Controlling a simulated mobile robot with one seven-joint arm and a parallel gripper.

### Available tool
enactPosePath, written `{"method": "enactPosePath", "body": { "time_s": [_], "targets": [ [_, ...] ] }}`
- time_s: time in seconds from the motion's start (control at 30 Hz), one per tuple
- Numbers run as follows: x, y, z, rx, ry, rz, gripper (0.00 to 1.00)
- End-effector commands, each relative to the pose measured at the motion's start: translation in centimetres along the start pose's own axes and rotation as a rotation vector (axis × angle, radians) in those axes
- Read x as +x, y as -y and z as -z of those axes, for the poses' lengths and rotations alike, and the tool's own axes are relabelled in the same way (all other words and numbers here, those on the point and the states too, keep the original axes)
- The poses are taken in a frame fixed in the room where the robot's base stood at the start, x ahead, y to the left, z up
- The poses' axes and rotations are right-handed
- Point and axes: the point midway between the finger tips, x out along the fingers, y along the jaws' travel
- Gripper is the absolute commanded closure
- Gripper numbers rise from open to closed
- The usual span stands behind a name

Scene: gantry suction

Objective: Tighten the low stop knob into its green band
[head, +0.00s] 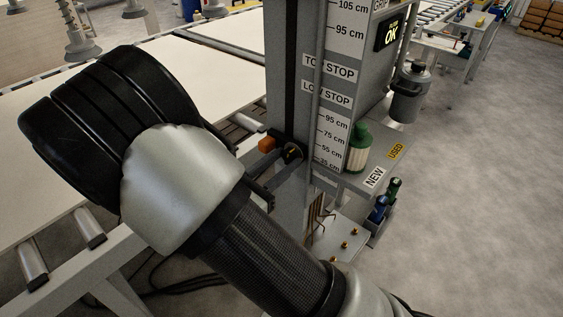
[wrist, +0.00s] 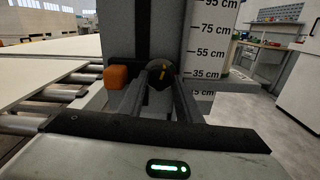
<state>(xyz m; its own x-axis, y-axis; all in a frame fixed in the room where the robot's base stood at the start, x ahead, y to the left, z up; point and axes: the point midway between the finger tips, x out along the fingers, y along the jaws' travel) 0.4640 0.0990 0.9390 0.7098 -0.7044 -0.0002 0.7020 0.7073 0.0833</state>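Whether the fingertips touch the knob I cannot tell. No green band can be made out on the knob in either view.
The column carries a cm scale (head: 330,140) and a LOW STOP label (head: 327,94). A green-capped bottle (head: 358,148) stands on a side shelf with NEW and USED labels. A roller conveyor with pale panels (head: 60,180) lies left.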

Motion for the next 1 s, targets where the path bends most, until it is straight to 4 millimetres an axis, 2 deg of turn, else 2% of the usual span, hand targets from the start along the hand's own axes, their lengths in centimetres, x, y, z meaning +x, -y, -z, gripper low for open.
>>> {"method": "enactPosePath", "body": {
  "time_s": [0.03, 0.1, 0.13, 0.27, 0.6, 0.97, 1.0],
  "targets": [
    [-0.01, 0.00, 0.00, 0.000, 0.000, 0.000, 0.78],
    [-0.02, 0.00, 0.00, 0.000, 0.000, 0.000, 0.89],
    [-0.02, 0.00, 0.00, 0.000, 0.000, 0.000, 0.92],
    [-0.02, 0.01, 0.08, 0.035, 0.000, 0.000, 0.92],
    [-0.03, -0.02, 0.19, 0.414, 0.000, 0.001, 0.92],
    [-0.05, -0.05, 0.00, 0.455, 0.000, 0.000, 0.92],
    [-0.05, -0.05, 0.00, 0.455, 0.000, 0.000, 0.64]
  ]
}}
